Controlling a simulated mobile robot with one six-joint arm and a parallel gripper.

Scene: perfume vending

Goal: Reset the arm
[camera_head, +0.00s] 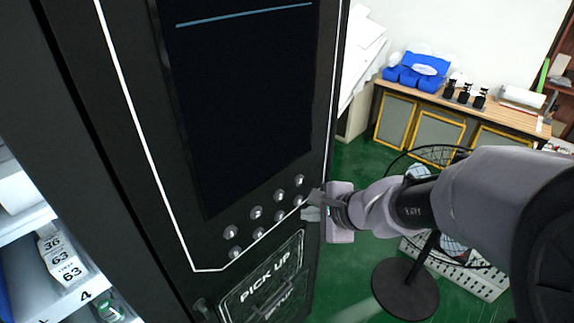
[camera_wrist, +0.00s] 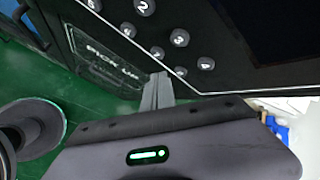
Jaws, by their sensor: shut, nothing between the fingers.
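My gripper (camera_head: 310,205) is in front of the black vending machine (camera_head: 130,130), close to the right end of its button rows. The fingers are together and empty; they also show in the wrist view (camera_wrist: 157,90), pointing towards the machine below the numbered buttons (camera_wrist: 180,38). In the head view the round buttons (camera_head: 256,212) sit under the dark screen (camera_head: 245,100). I cannot tell whether the fingertips touch the panel. My arm reaches in from the right.
The pick-up hatch (camera_head: 262,280) is below the buttons. A fan with a round dark base (camera_head: 405,290) stands on the green floor beneath my arm, near a white crate (camera_head: 480,280). A wooden table (camera_head: 480,112) with blue boxes (camera_head: 418,70) is at the back right.

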